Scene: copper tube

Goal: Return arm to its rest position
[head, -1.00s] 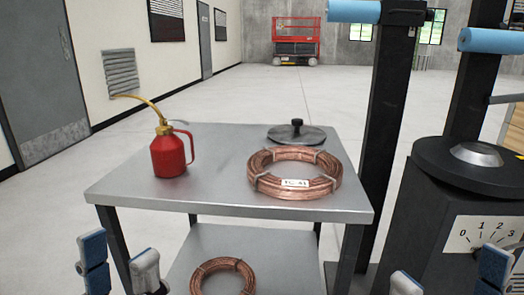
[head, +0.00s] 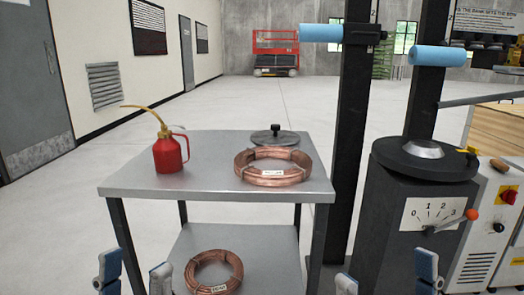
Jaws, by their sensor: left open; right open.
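My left gripper (head: 135,275) shows at the bottom left of the head view, its two blue-and-grey fingers apart with nothing between them. It is in front of the metal cart (head: 125,185). My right gripper (head: 386,275) shows at the bottom right, its fingers also apart and empty, in front of the dark machine pedestal. A copper tube coil (head: 273,180) with a white label lies on the cart's top. A second copper coil (head: 213,284) lies on the lower shelf. Neither gripper touches a coil.
A red oil can (head: 168,155) and a grey lid with a knob (head: 275,138) are on the cart top. A black post (head: 354,130) with blue rollers and a dark pedestal (head: 395,220) with a dial stand at the right. Open floor (head: 240,100) lies behind.

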